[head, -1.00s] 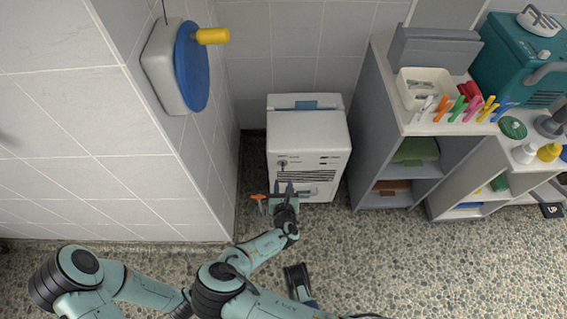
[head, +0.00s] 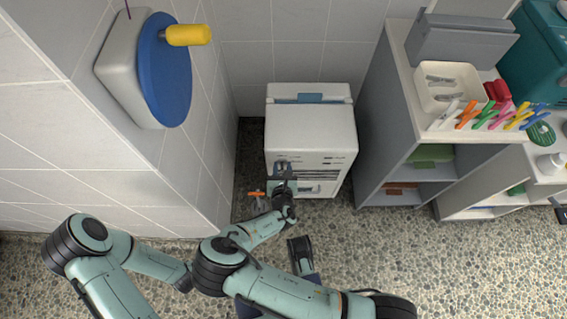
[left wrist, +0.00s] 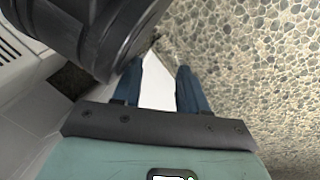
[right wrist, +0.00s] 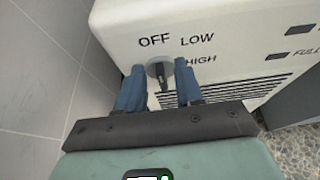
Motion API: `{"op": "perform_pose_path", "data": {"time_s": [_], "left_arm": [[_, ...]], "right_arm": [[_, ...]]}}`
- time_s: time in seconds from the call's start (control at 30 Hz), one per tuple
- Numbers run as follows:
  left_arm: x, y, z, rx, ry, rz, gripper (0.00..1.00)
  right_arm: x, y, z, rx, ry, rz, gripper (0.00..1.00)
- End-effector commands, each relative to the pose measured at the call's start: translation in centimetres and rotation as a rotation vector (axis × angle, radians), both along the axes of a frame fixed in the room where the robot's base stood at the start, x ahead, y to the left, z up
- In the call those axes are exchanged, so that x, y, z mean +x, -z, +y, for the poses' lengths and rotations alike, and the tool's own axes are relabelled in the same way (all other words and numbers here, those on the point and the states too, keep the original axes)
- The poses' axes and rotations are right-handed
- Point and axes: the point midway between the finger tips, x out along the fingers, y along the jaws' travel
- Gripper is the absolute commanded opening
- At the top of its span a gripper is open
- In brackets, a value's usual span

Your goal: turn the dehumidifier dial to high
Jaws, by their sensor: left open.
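The white dehumidifier (head: 312,128) stands on the floor against the back wall, its front panel facing me. Its dial (right wrist: 160,69) is a round grey knob with a dark bar, beside the printed words OFF, LOW and HIGH. I cannot tell for sure which word the bar points at. My right gripper (right wrist: 160,82) is open at the panel, with one blue finger on each side of the dial. In the head view the right gripper (head: 283,177) covers part of the panel. My left gripper (left wrist: 166,68) is open and empty above the floor, close to a dark arm link.
A grey shelf unit (head: 375,130) stands right of the dehumidifier, holding a white bin (head: 447,82) and coloured pegs. A blue disc with a yellow handle (head: 188,35) sticks out from the left wall. An orange-handled item (head: 257,194) is beside the dehumidifier. Pebbled floor is open in front.

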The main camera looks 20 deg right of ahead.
Motion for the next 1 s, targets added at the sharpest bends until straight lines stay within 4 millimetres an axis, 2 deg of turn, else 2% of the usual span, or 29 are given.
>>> {"op": "perform_pose_path", "data": {"time_s": [0.27, 0.3, 0.37, 0.4, 0.73, 1.0], "left_arm": [[-0.1, 0.0, 0.0, 0.001, -0.001, 0.003, 0.43], [-0.1, 0.0, 0.0, 0.001, -0.001, 0.003, 0.43], [-0.1, 0.0, 0.0, 0.000, -0.001, 0.001, 0.43], [-0.1, 0.0, 0.0, 0.000, -0.001, 0.001, 0.43], [0.2, -0.3, 0.0, 0.001, -0.001, -0.009, 0.43], [1.9, -2.0, -0.2, 0.004, 0.003, -0.064, 0.43]], "right_arm": [[0.0, 0.0, 0.0, 0.000, 0.000, 0.000, 0.36], [0.0, 0.0, 0.0, 0.000, 0.000, 0.000, 0.23], [0.0, 0.0, 0.0, 0.000, 0.000, 0.000, 0.04], [0.0, 0.0, 0.0, 0.000, 0.000, 0.000, 0.00], [0.0, -0.1, -0.1, 0.020, 0.000, -0.007, 0.00], [-0.1, -0.1, -0.5, 0.146, 0.001, -0.043, 0.00]]}}
